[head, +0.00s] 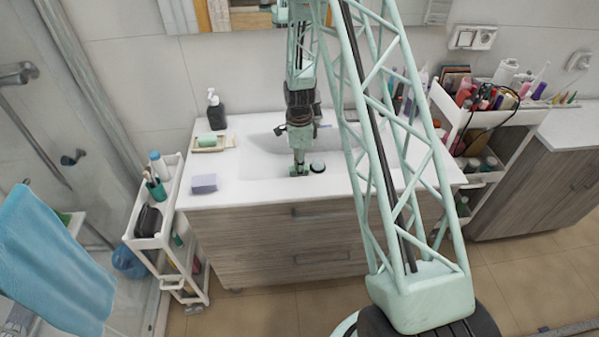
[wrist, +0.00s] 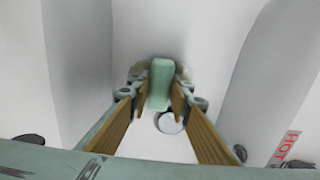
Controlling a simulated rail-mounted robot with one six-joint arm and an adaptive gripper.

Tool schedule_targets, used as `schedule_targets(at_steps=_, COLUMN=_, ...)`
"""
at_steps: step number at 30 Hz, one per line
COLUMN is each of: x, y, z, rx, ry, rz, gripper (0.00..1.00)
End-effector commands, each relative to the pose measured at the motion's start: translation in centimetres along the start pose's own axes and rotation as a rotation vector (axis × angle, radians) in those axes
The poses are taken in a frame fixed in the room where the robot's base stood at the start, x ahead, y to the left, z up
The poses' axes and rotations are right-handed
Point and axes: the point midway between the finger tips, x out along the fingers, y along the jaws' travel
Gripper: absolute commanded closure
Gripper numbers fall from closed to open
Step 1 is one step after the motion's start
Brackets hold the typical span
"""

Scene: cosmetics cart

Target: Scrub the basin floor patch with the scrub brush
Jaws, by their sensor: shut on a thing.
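My gripper (head: 299,160) reaches down into the white basin (head: 262,160). In the wrist view its fingers (wrist: 160,85) are shut on a pale green block-like piece, which I take to be the scrub brush (wrist: 160,80). The brush's underside and bristles are hidden, so I cannot tell whether it touches the basin floor. A round drain cap (head: 317,166) is just right of the gripper in the head view; in the wrist view it shows (wrist: 169,122) just below the brush. I cannot make out a distinct patch on the floor.
A purple sponge (head: 204,183) lies on the left counter. A soap dish (head: 222,144) with green soap and a black dispenser (head: 216,110) stand behind it. White carts with bottles flank the vanity at left (head: 150,243) and right (head: 468,122). Basin walls rise around my gripper.

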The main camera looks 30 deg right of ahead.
Motion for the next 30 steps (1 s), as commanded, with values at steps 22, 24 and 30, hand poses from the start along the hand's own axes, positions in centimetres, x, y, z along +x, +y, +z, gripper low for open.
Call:
schedule_targets(at_steps=22, x=0.1, y=-1.2, z=0.0, rx=0.000, ry=0.000, rz=0.000, gripper=0.90)
schedule_targets(at_steps=24, x=0.1, y=-1.6, z=0.0, rx=0.000, ry=0.000, rz=0.000, gripper=0.90)
schedule_targets(at_steps=30, x=0.2, y=-2.7, z=0.0, rx=0.000, ry=0.000, rz=0.000, gripper=0.90)
